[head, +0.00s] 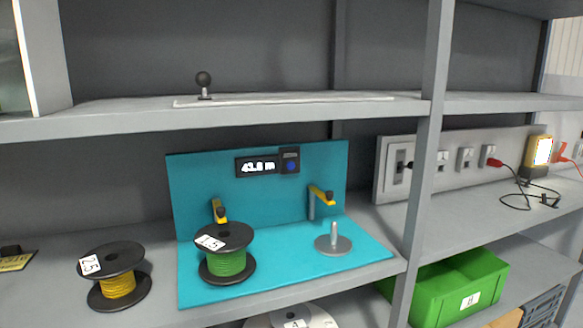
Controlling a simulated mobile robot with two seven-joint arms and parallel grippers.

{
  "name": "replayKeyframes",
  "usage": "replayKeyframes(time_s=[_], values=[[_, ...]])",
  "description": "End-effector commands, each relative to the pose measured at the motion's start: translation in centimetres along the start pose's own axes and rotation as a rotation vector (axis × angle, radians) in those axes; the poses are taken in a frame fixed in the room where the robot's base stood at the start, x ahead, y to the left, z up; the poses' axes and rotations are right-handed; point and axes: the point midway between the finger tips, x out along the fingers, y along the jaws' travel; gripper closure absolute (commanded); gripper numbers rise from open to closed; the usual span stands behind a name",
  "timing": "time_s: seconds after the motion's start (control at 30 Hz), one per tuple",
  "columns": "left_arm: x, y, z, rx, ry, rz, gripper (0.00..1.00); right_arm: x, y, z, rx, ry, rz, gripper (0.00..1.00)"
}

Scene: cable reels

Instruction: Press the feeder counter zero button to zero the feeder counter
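The teal feeder (262,196) stands on the middle shelf, with an upright back panel and a flat base. Its counter display (257,168) is on the back panel and seems to read 43.8 m, though the digits are small. Just right of the display is a dark box with a round blue button (291,166). A reel of green cable (226,262) sits on the left of the base. A bare grey spindle (333,241) stands on the right. Neither of my grippers is in view.
A reel of yellow cable (118,287) sits on the shelf left of the feeder. A grey upright post (428,150) stands to its right, before a socket panel (452,160). A green crate (460,287) is below right. A shelf (130,122) overhangs the feeder.

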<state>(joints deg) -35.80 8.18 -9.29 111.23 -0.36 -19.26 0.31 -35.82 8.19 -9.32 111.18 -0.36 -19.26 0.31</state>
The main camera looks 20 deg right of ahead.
Motion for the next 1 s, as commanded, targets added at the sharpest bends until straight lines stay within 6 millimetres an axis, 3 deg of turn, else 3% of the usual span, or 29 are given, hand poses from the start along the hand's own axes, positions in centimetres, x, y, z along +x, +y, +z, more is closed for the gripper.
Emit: replayKeyframes(time_s=[0.07, 1.0], values=[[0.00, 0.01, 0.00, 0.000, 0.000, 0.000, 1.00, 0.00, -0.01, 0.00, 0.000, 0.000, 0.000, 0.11], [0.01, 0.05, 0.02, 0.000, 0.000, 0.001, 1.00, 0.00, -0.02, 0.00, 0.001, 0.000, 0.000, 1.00]])
